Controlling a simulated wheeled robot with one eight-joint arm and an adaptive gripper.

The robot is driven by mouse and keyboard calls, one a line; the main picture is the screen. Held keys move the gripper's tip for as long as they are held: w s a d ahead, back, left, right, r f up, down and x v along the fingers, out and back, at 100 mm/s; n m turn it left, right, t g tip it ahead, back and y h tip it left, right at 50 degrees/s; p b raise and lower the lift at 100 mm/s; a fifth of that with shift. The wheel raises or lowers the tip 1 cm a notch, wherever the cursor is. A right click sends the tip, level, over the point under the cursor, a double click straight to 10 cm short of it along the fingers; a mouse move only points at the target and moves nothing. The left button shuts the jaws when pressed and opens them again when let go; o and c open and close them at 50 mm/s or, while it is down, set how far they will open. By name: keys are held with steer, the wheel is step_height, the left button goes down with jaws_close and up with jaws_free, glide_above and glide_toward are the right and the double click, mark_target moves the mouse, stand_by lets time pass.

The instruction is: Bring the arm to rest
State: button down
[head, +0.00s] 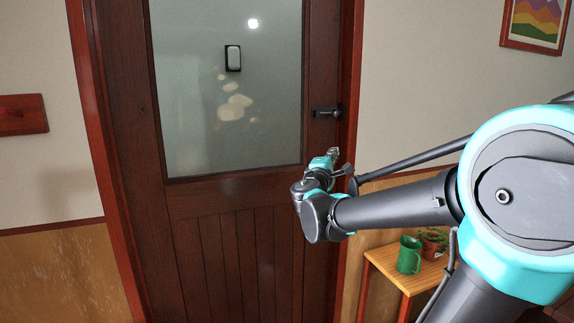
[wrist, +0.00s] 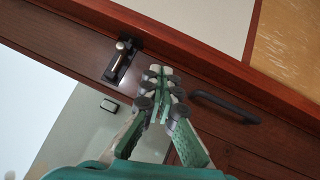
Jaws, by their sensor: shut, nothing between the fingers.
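My arm reaches out from the right side of the head view toward a dark wooden door (head: 180,215) with a glass pane. My gripper (head: 334,152) is small there, just below the door's black latch (head: 327,112). In the wrist view my gripper (wrist: 160,75) is shut, its fingertips together with nothing between them. In that view the latch (wrist: 122,62), with a metal knob, lies up and left of the fingertips. A dark bar handle (wrist: 225,107) lies to their right. I cannot tell the exact gap between the fingertips and the door.
A small wooden table (head: 384,266) with a green mug (head: 409,255) and a potted plant (head: 433,241) stands below my arm. A framed picture (head: 535,24) hangs at upper right. A wooden wall piece (head: 22,114) is at far left.

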steer(key=s+d+f+m+g, duration=0.5)
steer(key=s+f, duration=0.1)
steer(key=f, duration=0.5)
steer(key=s+d+f+m+g, duration=0.4)
steer(key=s+d+f+m, duration=0.15)
steer(key=f, duration=0.55)
steer(key=s+a+f+m+g+y, duration=0.4)
steer(key=s+a+f+y, duration=0.5)
steer(key=s+a+f, duration=0.3)
steer(key=s+f, duration=0.3)
steer(key=f, duration=0.2)
steer(key=shift+f+g, duration=0.15)
steer(key=shift+g, duration=0.25)
